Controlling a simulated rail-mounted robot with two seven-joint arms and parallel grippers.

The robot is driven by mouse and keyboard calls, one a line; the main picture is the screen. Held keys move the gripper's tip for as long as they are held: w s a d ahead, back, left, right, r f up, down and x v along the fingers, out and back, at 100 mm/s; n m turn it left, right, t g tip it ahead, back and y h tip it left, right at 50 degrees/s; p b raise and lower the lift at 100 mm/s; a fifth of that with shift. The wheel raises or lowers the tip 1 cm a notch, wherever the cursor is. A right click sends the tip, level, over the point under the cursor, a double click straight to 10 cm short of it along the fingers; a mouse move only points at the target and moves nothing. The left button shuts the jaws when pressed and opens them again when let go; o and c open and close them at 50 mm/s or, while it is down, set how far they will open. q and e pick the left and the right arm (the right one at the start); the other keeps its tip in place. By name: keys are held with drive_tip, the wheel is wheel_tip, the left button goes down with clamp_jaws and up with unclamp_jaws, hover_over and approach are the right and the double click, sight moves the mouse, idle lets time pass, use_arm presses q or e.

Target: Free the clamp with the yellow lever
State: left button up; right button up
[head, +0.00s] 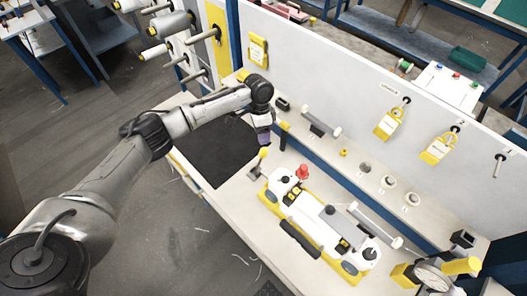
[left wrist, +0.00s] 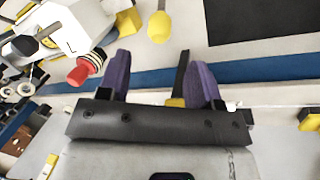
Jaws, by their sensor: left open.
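The yellow lever (head: 262,154) stands up at the left end of a white and yellow unit (head: 325,225) on the bench. Its dark foot is small and the clamp's jaw is not clear. My left gripper (head: 264,140) is above the bench behind the lever, apart from it. In the left wrist view the lever's rounded yellow end (left wrist: 159,27) is beyond the purple fingertips of the left gripper (left wrist: 163,62), which are spread apart. A black piece with a yellow base (left wrist: 176,101) shows between the fingers, apparently farther off. My right gripper is not in view.
A red knob (head: 302,171) rises from the unit close to the lever; it also shows in the left wrist view (left wrist: 84,70). A dark mat (head: 216,155) lies left of the lever, clear of objects. A white back panel (head: 330,60) with yellow padlocks (head: 389,123) borders the bench.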

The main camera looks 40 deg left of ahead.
sight(263, 149)
use_arm(q)
drive_tip(key=x, duration=0.9)
drive_tip(key=shift+d+f, duration=0.1)
drive_tip(key=shift+f, duration=0.15)
drive_tip(key=shift+c, duration=0.2)
clamp_jaws()
